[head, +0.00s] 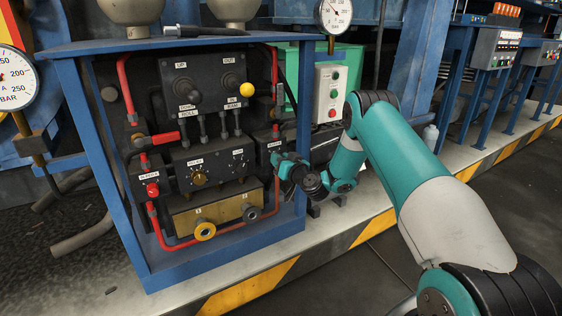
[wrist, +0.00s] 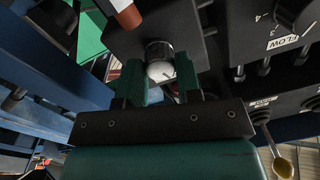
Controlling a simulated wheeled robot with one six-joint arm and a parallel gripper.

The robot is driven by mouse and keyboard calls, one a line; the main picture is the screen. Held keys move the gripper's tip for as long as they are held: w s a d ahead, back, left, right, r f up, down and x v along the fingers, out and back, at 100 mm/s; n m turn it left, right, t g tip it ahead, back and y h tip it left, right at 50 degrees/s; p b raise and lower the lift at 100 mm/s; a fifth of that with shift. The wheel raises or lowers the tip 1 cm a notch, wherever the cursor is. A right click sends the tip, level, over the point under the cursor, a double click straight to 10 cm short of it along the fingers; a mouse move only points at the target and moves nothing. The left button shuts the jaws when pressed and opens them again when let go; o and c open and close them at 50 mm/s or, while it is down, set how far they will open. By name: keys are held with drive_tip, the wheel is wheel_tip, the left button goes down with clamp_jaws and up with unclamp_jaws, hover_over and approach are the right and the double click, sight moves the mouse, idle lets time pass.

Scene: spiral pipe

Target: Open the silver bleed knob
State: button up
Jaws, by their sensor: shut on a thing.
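The silver bleed knob (wrist: 158,50) is a short shiny cylinder with a pale end face, on a dark block in the wrist view. My gripper (wrist: 160,76) has its two green fingers on either side of the knob and is shut on it. In the head view my gripper (head: 280,161) is at the right side of the panel, just below a small dark labelled block (head: 270,143). The knob is hidden behind my gripper there. I cannot tell how far the knob is turned.
The blue cabinet frame (head: 93,173) surrounds the panel, with its right post close to my gripper. Red pipes (head: 127,92) run round the panel. A brass block (head: 207,208) sits low inside. A white button box (head: 328,93) stands to the right. A yellow-black striped edge (head: 250,288) lies in front.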

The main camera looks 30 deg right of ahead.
drive_tip(key=m+p, duration=0.2)
drive_tip(key=m, duration=1.1)
drive_tip(key=shift+h+p, duration=0.3)
drive_tip(key=shift+p, duration=0.05)
drive_tip(key=shift+f+m, duration=0.1)
drive_tip(key=shift+m, duration=0.2)
drive_tip(key=o, duration=0.9)
drive_tip(key=shift+s, duration=0.1)
drive_tip(key=s+b, duration=0.5)
drive_tip(key=b, duration=0.3)
drive_tip(key=s+b, duration=0.6)
drive_tip(key=b, duration=0.1)
drive_tip(key=s+b, duration=0.6)
drive_tip(key=b, duration=0.2)
drive_tip(key=shift+s+a+f+b, duration=0.15)
drive_tip(key=shift+a+f+b, duration=0.1)
drive_tip(key=shift+f+b, duration=0.1)
